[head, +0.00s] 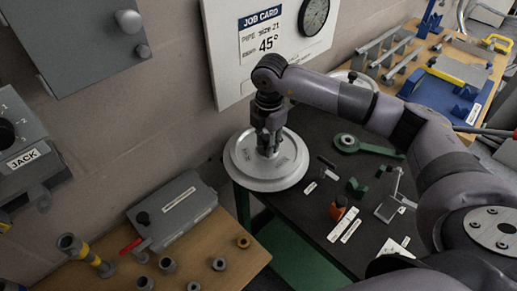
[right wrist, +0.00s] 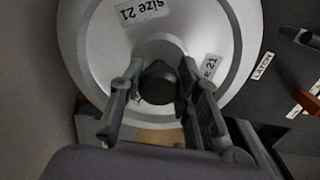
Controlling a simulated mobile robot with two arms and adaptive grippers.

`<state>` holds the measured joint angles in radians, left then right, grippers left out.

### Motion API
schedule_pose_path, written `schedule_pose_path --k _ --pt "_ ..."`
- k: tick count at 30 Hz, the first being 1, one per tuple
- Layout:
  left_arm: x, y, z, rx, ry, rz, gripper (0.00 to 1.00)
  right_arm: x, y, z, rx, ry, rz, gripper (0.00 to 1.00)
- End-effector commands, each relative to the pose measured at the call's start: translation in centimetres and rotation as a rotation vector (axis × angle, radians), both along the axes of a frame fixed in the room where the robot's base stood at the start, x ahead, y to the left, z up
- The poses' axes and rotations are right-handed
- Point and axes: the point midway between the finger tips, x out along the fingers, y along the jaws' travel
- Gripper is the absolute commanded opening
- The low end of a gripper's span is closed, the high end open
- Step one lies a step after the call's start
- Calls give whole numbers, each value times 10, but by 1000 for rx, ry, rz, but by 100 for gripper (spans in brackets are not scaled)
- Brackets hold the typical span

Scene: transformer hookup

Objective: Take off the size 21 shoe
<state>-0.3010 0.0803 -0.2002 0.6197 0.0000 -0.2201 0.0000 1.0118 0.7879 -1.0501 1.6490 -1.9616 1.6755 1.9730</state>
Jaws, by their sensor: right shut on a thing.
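The size 21 shoe (head: 248,178) is a wide, pale round disc with a raised centre, at the left end of the dark bench. In the right wrist view the fingers of my right gripper (right wrist: 158,85) stand either side of the dark round centre and are shut on the shoe's middle part. The shoe overhangs the bench's left edge; whether it touches the bench is hidden. My left gripper is out of view.
The dark bench (head: 318,237) holds a green-handled tool (head: 347,143), an orange piece (head: 337,208) and small labels. A wooden table (head: 235,258) with a grey box (head: 180,208) and several rings stands at the left. A job card (head: 260,35) reads size 21, 45°.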

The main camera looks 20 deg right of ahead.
Motion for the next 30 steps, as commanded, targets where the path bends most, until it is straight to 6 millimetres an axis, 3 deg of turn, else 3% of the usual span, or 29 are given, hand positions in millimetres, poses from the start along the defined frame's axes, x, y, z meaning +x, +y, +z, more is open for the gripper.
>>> schedule_pose_path --k 1,30 --pt "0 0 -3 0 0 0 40 -7 2 -20 -4 26 4 0" --pt "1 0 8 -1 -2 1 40 -8 1 -4 -4 29 4 0"
